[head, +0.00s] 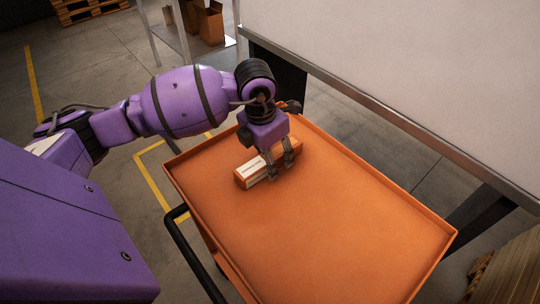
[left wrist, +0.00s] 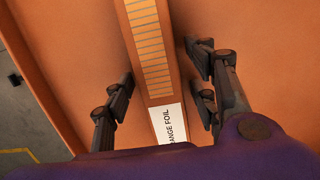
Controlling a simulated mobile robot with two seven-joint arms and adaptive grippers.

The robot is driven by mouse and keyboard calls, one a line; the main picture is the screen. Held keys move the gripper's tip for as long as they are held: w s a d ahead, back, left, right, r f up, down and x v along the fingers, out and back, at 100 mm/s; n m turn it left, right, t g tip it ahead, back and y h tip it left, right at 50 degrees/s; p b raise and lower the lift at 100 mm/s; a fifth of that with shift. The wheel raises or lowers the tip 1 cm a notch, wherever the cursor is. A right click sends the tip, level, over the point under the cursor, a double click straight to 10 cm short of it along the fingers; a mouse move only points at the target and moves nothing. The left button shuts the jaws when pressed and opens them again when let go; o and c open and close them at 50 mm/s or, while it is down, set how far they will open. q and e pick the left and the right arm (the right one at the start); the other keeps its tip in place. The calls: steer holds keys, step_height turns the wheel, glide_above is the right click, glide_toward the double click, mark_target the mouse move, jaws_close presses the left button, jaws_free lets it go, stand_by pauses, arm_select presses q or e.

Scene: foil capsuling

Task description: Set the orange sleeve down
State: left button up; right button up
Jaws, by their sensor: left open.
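The orange sleeve (head: 254,171) is a long box with a white label. It lies on the orange cart top (head: 330,228) towards its far left part. In the left wrist view the sleeve (left wrist: 151,50) runs between my fingers, and part of its label reads "ANGE FOIL". My left gripper (head: 280,174) points down over the sleeve. Its fingers (left wrist: 160,100) are open, one on each side of the sleeve, with a visible gap on both sides. The gripper hides part of the sleeve in the head view. My right gripper is not in view.
The cart has a low raised rim (head: 378,172) and a black handle (head: 192,257) at its left. A large pale table (head: 420,70) stands beyond it. Most of the cart top is bare. A wooden pallet (head: 88,10) and cardboard boxes (head: 205,22) are at the back.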

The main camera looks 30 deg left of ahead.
arm_select(q)
steer(key=shift+r, duration=0.1)
step_height(320, 180, up, 12)
steer(key=s, duration=0.1)
steer(key=shift+s+a, duration=0.25)
steer(key=shift+s, duration=0.1)
